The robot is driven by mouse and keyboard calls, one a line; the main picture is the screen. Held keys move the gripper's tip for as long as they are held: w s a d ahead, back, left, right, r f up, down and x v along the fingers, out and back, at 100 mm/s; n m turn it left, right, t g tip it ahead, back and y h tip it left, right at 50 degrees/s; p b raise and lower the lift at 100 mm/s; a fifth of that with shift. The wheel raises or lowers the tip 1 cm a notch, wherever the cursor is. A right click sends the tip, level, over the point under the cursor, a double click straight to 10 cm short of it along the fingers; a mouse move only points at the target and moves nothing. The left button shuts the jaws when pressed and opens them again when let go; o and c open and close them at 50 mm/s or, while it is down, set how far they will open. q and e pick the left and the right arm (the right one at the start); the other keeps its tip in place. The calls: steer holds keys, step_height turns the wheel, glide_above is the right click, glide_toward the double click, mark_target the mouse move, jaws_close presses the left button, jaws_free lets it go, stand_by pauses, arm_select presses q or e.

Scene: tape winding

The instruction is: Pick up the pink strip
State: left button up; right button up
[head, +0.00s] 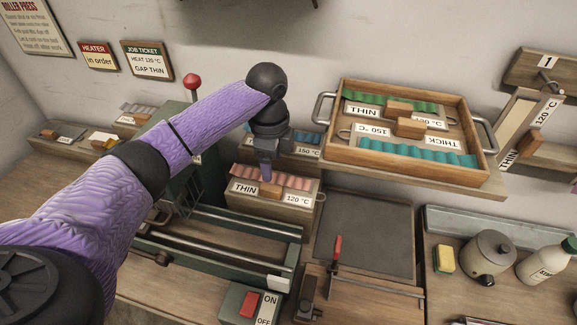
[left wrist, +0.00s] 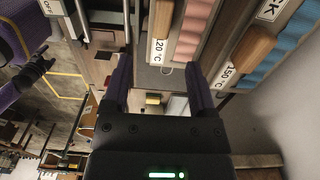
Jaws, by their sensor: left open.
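The pink wavy strip (head: 293,181) lies along the top of a wooden block (head: 290,212) labelled THIN and 120 °C, with a small wooden handle at its front. My left gripper (head: 266,174) points down over the middle of this strip and hides part of it. In the left wrist view the pink strip (left wrist: 203,22) shows beyond the fingertips, towards the top. My left gripper (left wrist: 158,64) is open there, with nothing seen held between its fingers. Whether the fingers touch the strip or its handle I cannot tell. My right gripper is not in view.
A wooden tray (head: 484,140) with green and teal strips stands at the back right. A blue strip block (head: 308,147) is just behind the pink one. A green roller machine (head: 220,228) is in front. A dark plate (head: 365,230) lies to the right.

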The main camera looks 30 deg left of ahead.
mark_target(270, 187)
arm_select(q)
steer(key=shift+w+a, duration=0.15)
steer(key=shift+w, duration=0.05)
steer(key=f+b, duration=0.1)
steer(key=f, duration=0.5)
steer(key=f+b, duration=0.1)
steer(key=f, duration=0.2)
steer(key=shift+s+a+f+b, duration=0.2)
steer(key=shift+a+f+b, duration=0.05)
steer(key=shift+b, duration=0.1)
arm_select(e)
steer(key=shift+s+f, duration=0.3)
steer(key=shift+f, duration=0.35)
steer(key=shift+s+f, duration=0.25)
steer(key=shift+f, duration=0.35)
arm_select(q)
steer(key=shift+r, duration=0.1)
jaws_close()
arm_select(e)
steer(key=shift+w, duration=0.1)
